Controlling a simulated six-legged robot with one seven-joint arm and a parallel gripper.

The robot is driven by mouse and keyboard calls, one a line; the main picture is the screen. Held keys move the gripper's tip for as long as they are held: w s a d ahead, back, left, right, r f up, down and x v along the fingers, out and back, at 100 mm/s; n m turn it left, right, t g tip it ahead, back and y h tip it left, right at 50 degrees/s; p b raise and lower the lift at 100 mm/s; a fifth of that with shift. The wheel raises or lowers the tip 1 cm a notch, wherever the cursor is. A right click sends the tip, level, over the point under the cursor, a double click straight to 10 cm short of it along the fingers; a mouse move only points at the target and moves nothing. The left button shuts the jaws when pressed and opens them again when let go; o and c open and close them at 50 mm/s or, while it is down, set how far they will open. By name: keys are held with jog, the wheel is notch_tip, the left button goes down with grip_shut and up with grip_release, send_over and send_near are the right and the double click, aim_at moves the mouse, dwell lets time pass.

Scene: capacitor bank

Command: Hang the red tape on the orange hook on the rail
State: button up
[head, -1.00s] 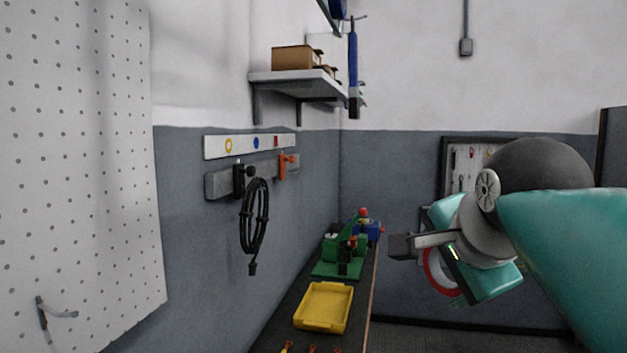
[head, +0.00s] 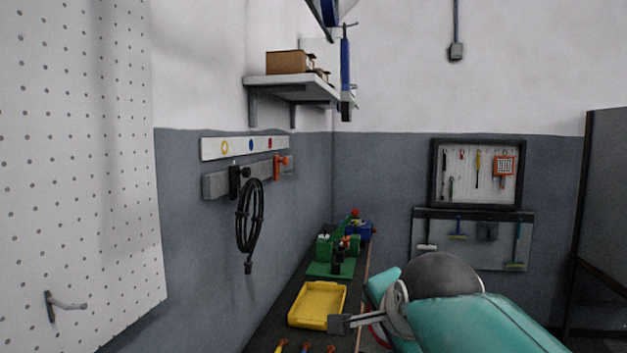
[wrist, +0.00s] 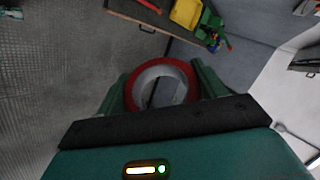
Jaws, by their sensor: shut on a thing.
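The red tape (wrist: 162,66) is a red ring with a pale inner band, held between the two green fingers of my gripper (wrist: 160,78) in the wrist view. In the head view only a thin red edge of the tape (head: 377,331) shows, the rest hidden by my arm. My gripper is low at the right of the yellow tray, well away from the rail. The orange hook (head: 281,161) is on the right part of the grey rail (head: 215,186) on the left wall. It looks empty.
A black cable coil (head: 240,222) hangs from a black hook on the rail, left of the orange hook. A label strip (head: 210,149) is above. A yellow tray (head: 319,291) and green fixture (head: 330,268) stand on the bench. A shelf (head: 290,84) juts out above.

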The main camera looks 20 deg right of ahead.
jog(key=w+a+f+n+y, duration=0.1)
jog(key=w+a+f, duration=0.4)
jog(key=f, duration=0.9)
jog(key=w+a+f+n+y, duration=0.1)
jog(key=w+a+f, duration=0.4)
jog(key=w+f, duration=0.5)
jog(key=w+a+f+n+y, duration=0.1)
jog(key=w+a+f, duration=0.4)
jog(key=f, duration=1.5)
jog(key=shift+w+a+n+t+y, duration=0.3)
jog(key=shift+w+n, duration=0.3)
jog(key=shift+w, duration=0.65)
jog(key=shift+w+d+f, duration=0.1)
